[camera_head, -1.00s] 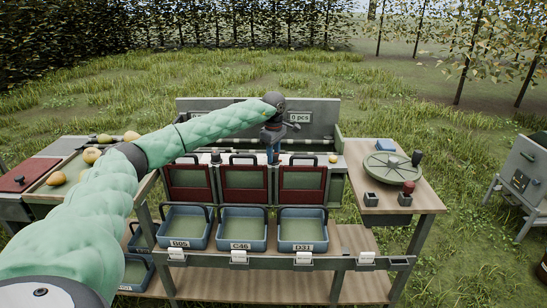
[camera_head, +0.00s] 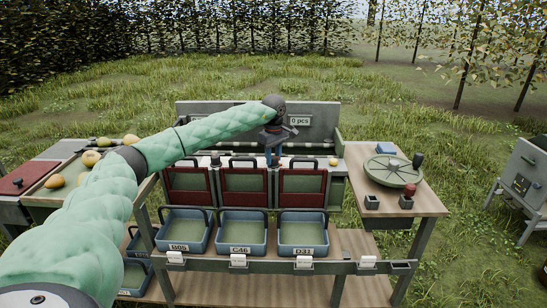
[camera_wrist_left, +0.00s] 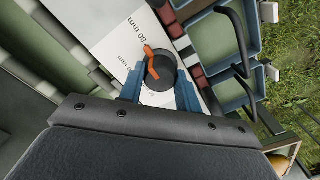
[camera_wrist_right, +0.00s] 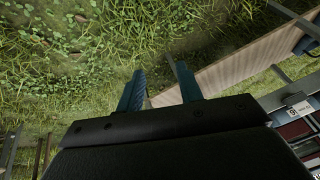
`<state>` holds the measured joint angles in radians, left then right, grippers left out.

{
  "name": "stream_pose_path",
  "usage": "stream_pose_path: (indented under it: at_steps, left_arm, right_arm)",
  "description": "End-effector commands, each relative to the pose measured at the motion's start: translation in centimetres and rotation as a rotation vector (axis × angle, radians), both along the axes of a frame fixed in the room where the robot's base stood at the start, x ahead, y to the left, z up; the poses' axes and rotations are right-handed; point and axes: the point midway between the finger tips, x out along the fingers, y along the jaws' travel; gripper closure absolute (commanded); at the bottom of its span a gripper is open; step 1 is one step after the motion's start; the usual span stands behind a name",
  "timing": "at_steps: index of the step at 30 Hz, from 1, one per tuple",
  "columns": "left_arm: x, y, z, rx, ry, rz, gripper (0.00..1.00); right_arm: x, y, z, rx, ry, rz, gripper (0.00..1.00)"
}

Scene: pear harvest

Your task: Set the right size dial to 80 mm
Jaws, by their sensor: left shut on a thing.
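The right size dial (camera_wrist_left: 163,74) is a dark round knob with an orange pointer (camera_wrist_left: 150,62) on a white printed plate (camera_wrist_left: 112,48). In the left wrist view the pointer's tip lies beside the "80 mm" print. A second mm print, partly hidden, is lower on the plate. My left gripper (camera_wrist_left: 160,92) has its blue fingers on either side of the knob and is shut on it. In the head view my left gripper (camera_head: 273,156) reaches down at the sorting bench, hiding the dial. My right gripper (camera_wrist_right: 160,88) is open and empty, seen only in the right wrist view.
Several dark red flaps (camera_head: 244,181) stand in front of the dial, with blue crates (camera_head: 241,248) below. A green round turntable (camera_head: 391,175) and small blocks are on the right table (camera_head: 428,200). Pears lie in a tray on the left. Grass lies behind the bench.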

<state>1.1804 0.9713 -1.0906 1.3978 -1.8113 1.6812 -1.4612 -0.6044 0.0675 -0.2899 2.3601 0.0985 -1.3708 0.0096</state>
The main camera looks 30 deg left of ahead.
Motion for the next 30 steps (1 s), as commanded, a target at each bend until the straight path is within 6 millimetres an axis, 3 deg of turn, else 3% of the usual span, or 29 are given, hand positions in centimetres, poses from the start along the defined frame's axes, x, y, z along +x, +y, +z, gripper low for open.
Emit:
stream_pose_path:
  at_steps: [1,2,5,16,30]
  left_arm:
    - [0.1,0.2,0.3,0.001,-0.004,0.002,0.89]
    - [0.1,0.2,0.3,0.001,-0.004,0.002,0.63]
    - [0.1,0.1,0.2,0.000,-0.003,0.002,0.45]
    - [0.1,0.0,0.6,-0.001,-0.003,0.001,0.45]
    - [0.1,0.1,6.9,0.000,-0.004,0.001,0.45]
  right_arm:
    - [0.0,0.0,0.1,0.000,0.000,0.000,0.64]
    - [0.0,0.0,0.1,0.000,0.000,0.000,0.64]
    - [0.0,0.0,0.1,0.000,0.000,0.000,0.64]
    - [0.1,0.0,-0.1,0.001,-0.002,0.000,0.64]
    - [0.7,1.7,-1.6,0.041,-0.046,0.006,0.64]
